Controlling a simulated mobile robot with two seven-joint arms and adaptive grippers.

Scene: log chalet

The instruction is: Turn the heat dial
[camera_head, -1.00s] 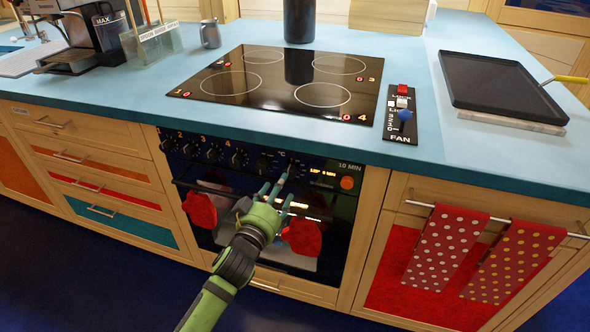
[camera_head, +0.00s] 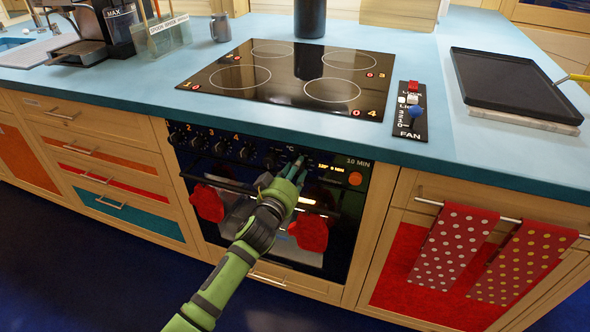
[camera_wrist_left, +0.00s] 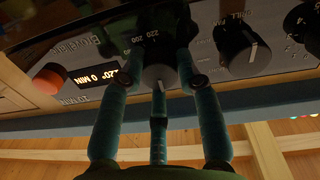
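The heat dial (camera_wrist_left: 157,74) is a dark round knob with a pale pointer line, on the oven's black front panel; printed numbers such as 200 and 220 stand around it. In the left wrist view my left gripper (camera_wrist_left: 159,70) has its teal fingers around this dial, one on each side and a third at its lower edge. I cannot tell whether they press on it. In the head view the left gripper (camera_head: 299,166) is at the oven panel, right of the row of numbered knobs, and hides the dial. My right gripper is not in view.
A numbered knob row (camera_head: 219,148) lies left of the gripper. An orange button (camera_head: 355,178) and a lit display (camera_head: 329,168) are to its right. Red mitts (camera_head: 309,232) hang below. The blue counter edge (camera_head: 300,148) and cooktop (camera_head: 290,78) are above.

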